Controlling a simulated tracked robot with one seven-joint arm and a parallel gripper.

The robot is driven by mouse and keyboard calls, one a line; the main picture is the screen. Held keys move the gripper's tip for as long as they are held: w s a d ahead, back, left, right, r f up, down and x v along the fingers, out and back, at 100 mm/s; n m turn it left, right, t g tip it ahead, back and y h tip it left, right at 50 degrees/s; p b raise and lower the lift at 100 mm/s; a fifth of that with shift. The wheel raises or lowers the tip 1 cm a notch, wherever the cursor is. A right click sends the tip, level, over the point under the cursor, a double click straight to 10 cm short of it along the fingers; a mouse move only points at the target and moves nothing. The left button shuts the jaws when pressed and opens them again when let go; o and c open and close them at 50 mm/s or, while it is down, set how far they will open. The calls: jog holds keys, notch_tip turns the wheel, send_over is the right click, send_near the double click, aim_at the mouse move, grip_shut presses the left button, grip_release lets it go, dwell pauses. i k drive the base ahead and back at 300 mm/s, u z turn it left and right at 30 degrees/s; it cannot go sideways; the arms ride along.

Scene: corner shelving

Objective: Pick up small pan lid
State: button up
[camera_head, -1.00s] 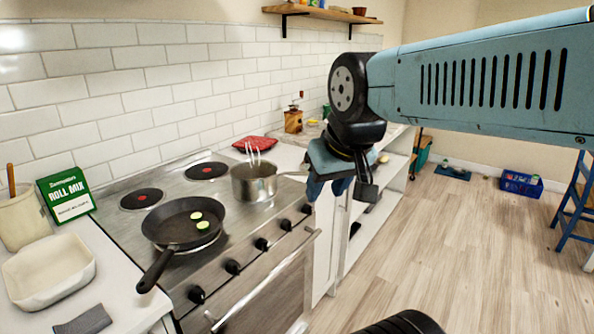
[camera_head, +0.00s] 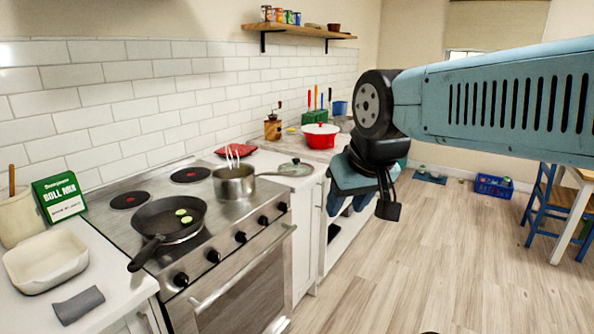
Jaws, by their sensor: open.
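A small pan lid (camera_head: 295,169) with a glassy greenish top and a dark knob lies on the white counter just right of the stove, beside the saucepan's handle. My gripper (camera_head: 352,208) hangs to the right of the lid and nearer to me, beyond the counter's front edge. It points down, its blue fingers are apart, and nothing shows between them. The wrist hides part of the fingers and of the shelving behind.
A steel saucepan (camera_head: 234,184) with utensils and a black frying pan (camera_head: 170,222) stand on the stove (camera_head: 128,186). A red cloth or mat (camera_head: 236,150) lies behind the saucepan.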

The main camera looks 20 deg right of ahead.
aim_at(303, 169)
jog(key=z, duration=0.25)
jog(key=i, duration=0.5)
jog(key=u, duration=0.2)
jog(key=k, duration=0.4)
jog(key=z, duration=0.75)
jog(key=i, duration=1.15)
jog(key=z, duration=0.35)
jog(key=i, duration=0.9)
jog(key=u, duration=0.35)
